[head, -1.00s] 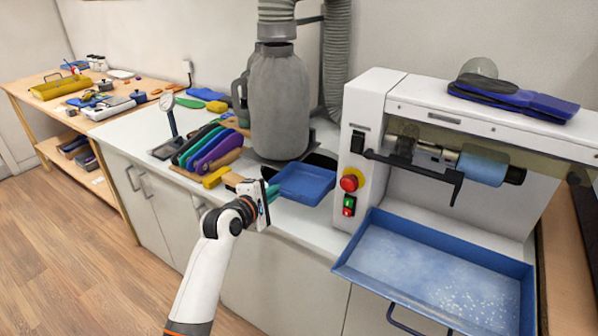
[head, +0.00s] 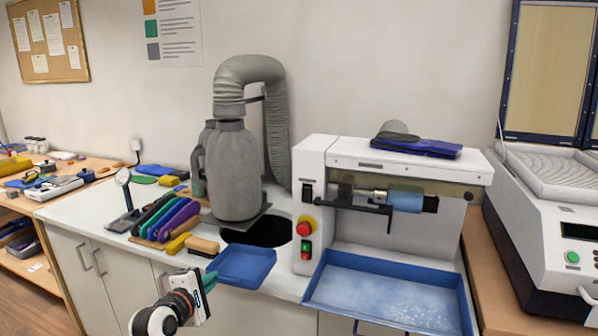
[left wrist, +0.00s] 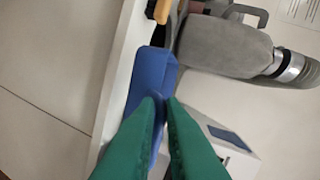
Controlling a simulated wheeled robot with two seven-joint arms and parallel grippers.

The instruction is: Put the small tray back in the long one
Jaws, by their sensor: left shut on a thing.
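The small tray (head: 243,266) is blue and shallow, at the front of the white bench just left of the grinding machine. My left gripper (head: 209,282) is shut on its left edge with green fingers. The left wrist view shows the green fingertips (left wrist: 158,102) against the blue small tray (left wrist: 152,72). I cannot tell whether the tray touches the bench. The long tray (head: 390,300) is blue, with whitish dust on its floor, and sits below the machine's roller, to the right of the small tray. My right gripper is not in view.
The white grinding machine (head: 318,190) stands behind the long tray. A grey dust collector (head: 232,170) stands behind the small tray, beside a dark round opening (head: 270,232). Colored insoles (head: 168,217), a yellow block (head: 178,244) and a tan-topped block (head: 202,246) lie to the left.

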